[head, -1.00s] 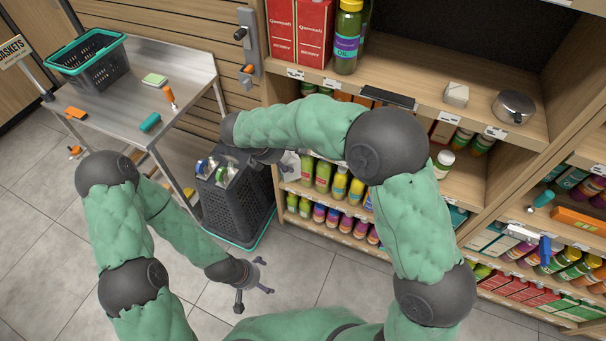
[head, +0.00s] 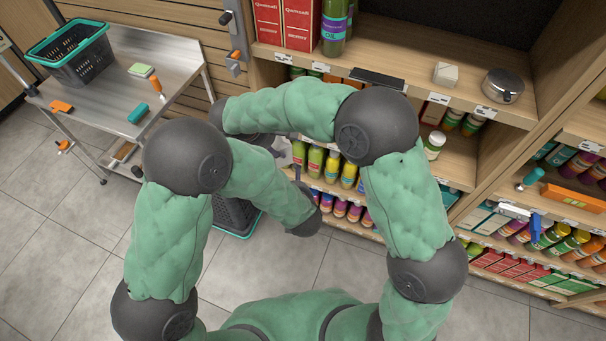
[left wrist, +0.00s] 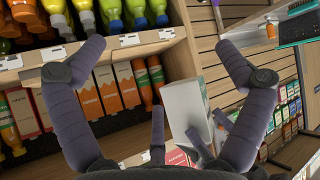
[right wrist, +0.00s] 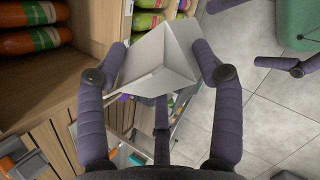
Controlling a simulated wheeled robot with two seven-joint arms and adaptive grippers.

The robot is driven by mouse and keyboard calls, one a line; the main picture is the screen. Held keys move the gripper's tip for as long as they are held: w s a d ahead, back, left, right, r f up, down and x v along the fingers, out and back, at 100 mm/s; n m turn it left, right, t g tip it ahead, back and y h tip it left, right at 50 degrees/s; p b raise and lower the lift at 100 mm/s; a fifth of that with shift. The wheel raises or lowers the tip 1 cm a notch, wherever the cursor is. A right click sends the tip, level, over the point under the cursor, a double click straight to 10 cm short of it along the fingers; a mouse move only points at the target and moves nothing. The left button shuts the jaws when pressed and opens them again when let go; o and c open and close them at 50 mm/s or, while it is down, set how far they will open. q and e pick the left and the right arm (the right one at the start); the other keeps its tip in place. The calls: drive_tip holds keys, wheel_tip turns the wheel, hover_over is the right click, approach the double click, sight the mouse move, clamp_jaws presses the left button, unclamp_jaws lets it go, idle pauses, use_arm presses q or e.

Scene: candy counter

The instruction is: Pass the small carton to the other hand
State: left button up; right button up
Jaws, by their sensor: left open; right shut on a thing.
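The small carton is a plain white-grey box. In the right wrist view the carton (right wrist: 152,68) sits between the fingertips of my right gripper (right wrist: 158,58), which is shut on it. In the left wrist view the carton (left wrist: 184,100) appears tilted, right of centre between the spread fingers of my left gripper (left wrist: 165,58). My left gripper is open and empty; I cannot tell exactly how far the carton is from its fingers. Part of my right gripper shows behind the carton there. In the head view my arms hide most of both grippers and the carton.
A shelf (head: 415,88) with bottles and red boxes stands close in front. A white block (head: 446,73) and a round tin (head: 503,85) rest on it. A metal table (head: 185,58) with a basket (head: 72,55) stands at left. A dark basket (head: 232,213) is below my arms.

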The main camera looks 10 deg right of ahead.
sight(289, 156)
use_arm(q)
drive_tip(key=s+d+r+t+y, duration=0.3)
drive_tip(key=r, duration=0.6)
drive_tip(key=x, duration=1.1)
drive_tip(key=shift+w+f, duration=0.15)
drive_tip(key=shift+w, duration=0.25)
drive_tip(key=c, duration=1.5)
drive_tip(key=shift+c, duration=0.9)
use_arm(e)
drive_tip(key=o, duration=1.7)
drive_tip(key=shift+o, duration=0.2)
